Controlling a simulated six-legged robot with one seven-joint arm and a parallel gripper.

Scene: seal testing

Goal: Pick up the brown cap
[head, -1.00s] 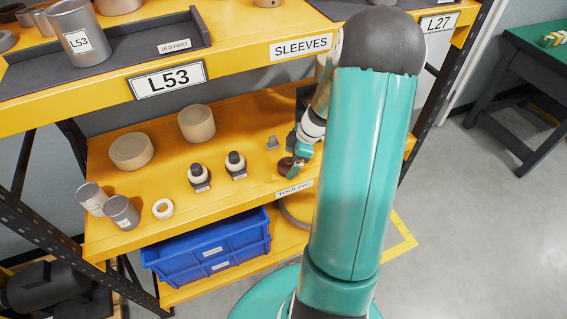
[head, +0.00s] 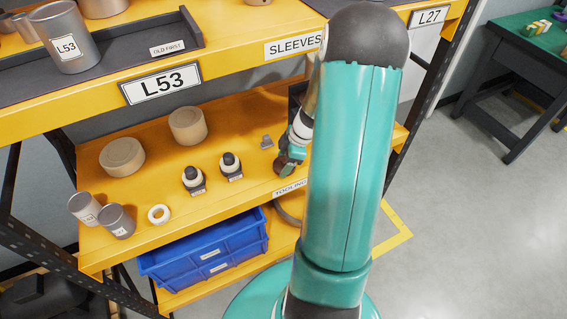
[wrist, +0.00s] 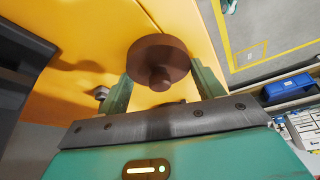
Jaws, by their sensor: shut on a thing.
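The brown cap (wrist: 158,58) is a round disc with a small knob. In the wrist view it sits between the two green fingers of my gripper (wrist: 160,85), which is shut on it. In the head view my gripper (head: 289,158) is over the right part of the yellow lower shelf (head: 150,205), beside the tooling label. The cap shows there only as a small dark brown patch (head: 281,166), partly covered by the fingers. I cannot tell how far it is above the shelf.
A small grey part (head: 266,142) lies left of my gripper. The upper shelf (head: 225,60) overhangs. Blue bins (head: 205,255) are below.

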